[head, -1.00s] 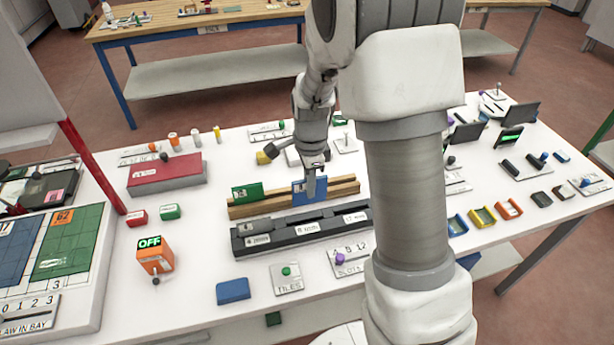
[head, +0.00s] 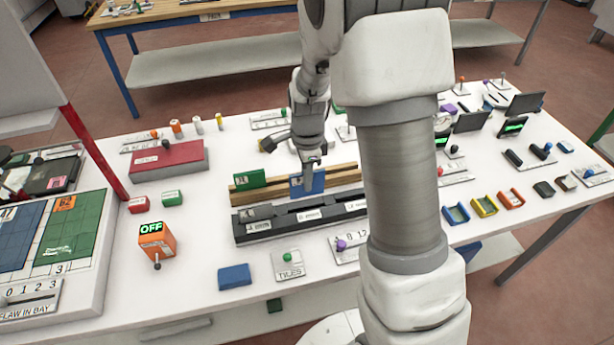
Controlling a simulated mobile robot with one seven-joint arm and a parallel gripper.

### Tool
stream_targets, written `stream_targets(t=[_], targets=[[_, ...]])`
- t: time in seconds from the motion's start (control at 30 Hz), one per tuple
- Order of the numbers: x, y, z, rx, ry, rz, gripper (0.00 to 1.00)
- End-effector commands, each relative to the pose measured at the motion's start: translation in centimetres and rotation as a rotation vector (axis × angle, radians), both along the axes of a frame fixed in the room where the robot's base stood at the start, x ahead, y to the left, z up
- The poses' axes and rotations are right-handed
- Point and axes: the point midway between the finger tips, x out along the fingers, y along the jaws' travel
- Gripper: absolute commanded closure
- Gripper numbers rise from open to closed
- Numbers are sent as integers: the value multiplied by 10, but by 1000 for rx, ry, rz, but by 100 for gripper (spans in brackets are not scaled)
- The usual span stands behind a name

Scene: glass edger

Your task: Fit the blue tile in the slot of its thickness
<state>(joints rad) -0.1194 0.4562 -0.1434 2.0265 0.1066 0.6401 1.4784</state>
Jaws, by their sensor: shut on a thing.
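The blue tile (head: 299,187) stands upright in the light wooden rack (head: 341,182), right of a green tile. My gripper (head: 309,176) is above and in front of it, shut on its upper part. The tile's lower edge is hidden by the rack, so I cannot tell whether it is raised at all. The dark slot block (head: 264,233) lies just in front of the rack, with three labelled slots running along it. The labels are too small to read surely now.
A green tile (head: 250,179) stands in the rack's left part. A blue block (head: 234,276) and a TILES panel (head: 288,265) lie in front of the slot block. An orange OFF box (head: 156,240) stands left. My arm hides the table right of the rack.

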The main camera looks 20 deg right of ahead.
Motion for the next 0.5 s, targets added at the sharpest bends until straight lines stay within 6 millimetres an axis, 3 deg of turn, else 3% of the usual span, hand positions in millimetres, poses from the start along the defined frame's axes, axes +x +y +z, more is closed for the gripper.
stream_targets(t=[0.5], targets=[[0,0,-56,-1,0,2,100]])
